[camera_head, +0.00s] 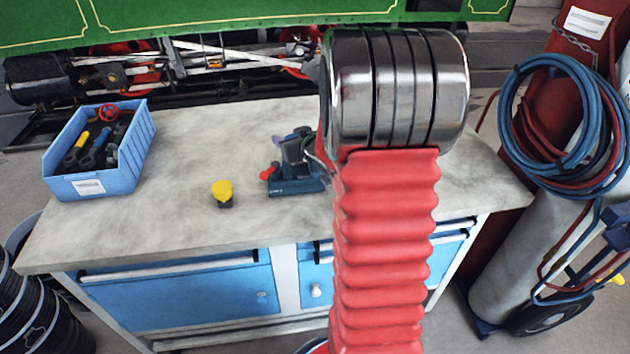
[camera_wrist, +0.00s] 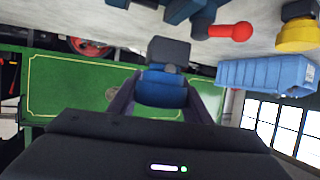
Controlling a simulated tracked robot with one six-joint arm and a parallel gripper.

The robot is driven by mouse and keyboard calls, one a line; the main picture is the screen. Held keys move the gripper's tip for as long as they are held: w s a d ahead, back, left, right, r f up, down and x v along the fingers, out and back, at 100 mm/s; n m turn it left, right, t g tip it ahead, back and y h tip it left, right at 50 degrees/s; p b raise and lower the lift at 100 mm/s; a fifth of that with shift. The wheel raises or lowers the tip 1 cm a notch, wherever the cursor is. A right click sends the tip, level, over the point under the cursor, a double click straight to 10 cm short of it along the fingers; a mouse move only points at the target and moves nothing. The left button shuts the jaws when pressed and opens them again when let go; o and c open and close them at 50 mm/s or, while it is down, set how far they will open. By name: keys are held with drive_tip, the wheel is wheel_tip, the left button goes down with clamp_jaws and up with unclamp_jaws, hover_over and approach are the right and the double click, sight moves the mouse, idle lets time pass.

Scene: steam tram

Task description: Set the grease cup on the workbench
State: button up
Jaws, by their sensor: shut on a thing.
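My gripper (camera_wrist: 162,104) is shut on a small blue-bodied thing with a dark grey block-like end, which I take to be the grease cup (camera_wrist: 162,86). Its dark end points toward the workbench surface in the wrist view; I cannot tell whether it touches. In the head view my arm hides most of my gripper, with only dark parts showing near the vise. The workbench (camera_head: 165,150) has a grey top and blue drawers; its top also shows along the upper edge of the wrist view (camera_wrist: 100,20).
A blue vise (camera_head: 297,187) with a red knob stands close to my gripper. A yellow-topped dark piece (camera_head: 222,193) stands left of it. A blue bin of tools (camera_head: 97,185) sits at the bench's left. Bare top lies between. Gas cylinders with hoses (camera_head: 560,120) stand right.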

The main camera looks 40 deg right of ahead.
drive_tip(key=s+d+m+h, duration=0.1)
drive_tip(key=s+d+h, duration=0.1)
drive_tip(key=s+d, duration=1.2)
drive_tip(key=d+f, duration=0.1)
drive_tip(key=d, duration=0.4)
drive_tip(key=shift+s+d+m+g, duration=0.15)
drive_tip(key=shift+s+m+g, duration=0.05)
drive_tip(key=shift+m+g, duration=0.2)
drive_tip(key=shift+f, duration=3.1)
drive_tip(key=shift+f, duration=1.85)
drive_tip(key=shift+f, duration=0.1)
